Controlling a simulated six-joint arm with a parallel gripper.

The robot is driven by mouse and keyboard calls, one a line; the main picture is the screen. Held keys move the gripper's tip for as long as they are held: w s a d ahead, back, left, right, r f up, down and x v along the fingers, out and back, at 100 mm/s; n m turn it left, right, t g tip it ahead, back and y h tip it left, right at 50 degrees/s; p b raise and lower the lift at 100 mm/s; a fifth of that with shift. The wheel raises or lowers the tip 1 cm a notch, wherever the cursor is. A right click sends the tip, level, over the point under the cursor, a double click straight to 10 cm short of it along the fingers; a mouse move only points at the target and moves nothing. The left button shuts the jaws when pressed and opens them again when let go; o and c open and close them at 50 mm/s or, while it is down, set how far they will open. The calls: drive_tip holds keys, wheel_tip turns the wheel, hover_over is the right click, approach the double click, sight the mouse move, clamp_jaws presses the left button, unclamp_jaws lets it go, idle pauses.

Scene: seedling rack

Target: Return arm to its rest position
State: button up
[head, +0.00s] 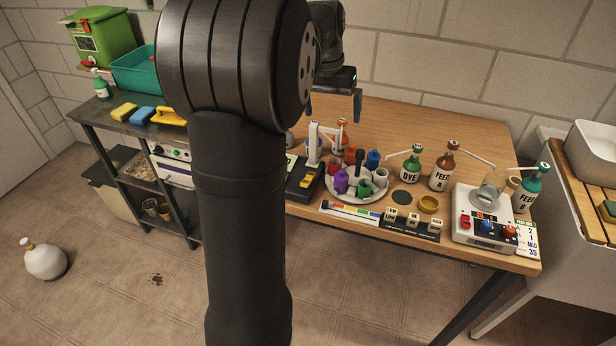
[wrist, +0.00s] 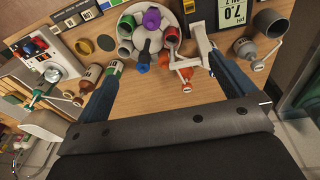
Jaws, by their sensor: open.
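My gripper (head: 334,108) hangs above the back of the wooden table (head: 480,148) in the head view, partly hidden behind my own arm. In the wrist view my gripper's (wrist: 164,68) two blue fingers are spread wide apart with nothing held between them. Beyond the fingertips, the wrist view shows a round white tray (wrist: 178,8) of coloured cups. The tray (head: 343,197) stands near the table's front in the head view, apart from the gripper.
A white scale-like device (head: 484,222) is at the front right. A dark shelf (head: 112,128) stands left. The table's back centre looks clear.

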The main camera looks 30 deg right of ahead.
drive_tip(key=a+r, duration=0.3)
drive_tip(key=a, duration=0.4)
wheel_tip(320, 180, down, 10)
drive_tip(key=w+d, duration=0.1)
drive_tip(key=shift+w+f+t+y, duration=0.15)
drive_tip(key=shift+w+t+y, duration=0.15)
drive_tip(key=shift+t, duration=0.1)
wheel_tip(320, 180, up, 10)
drive_tip(key=shift+s+a, duration=0.4)
drive_tip(key=shift+s, duration=0.05)
clamp_jaws()
idle(0.5)
idle(0.8)
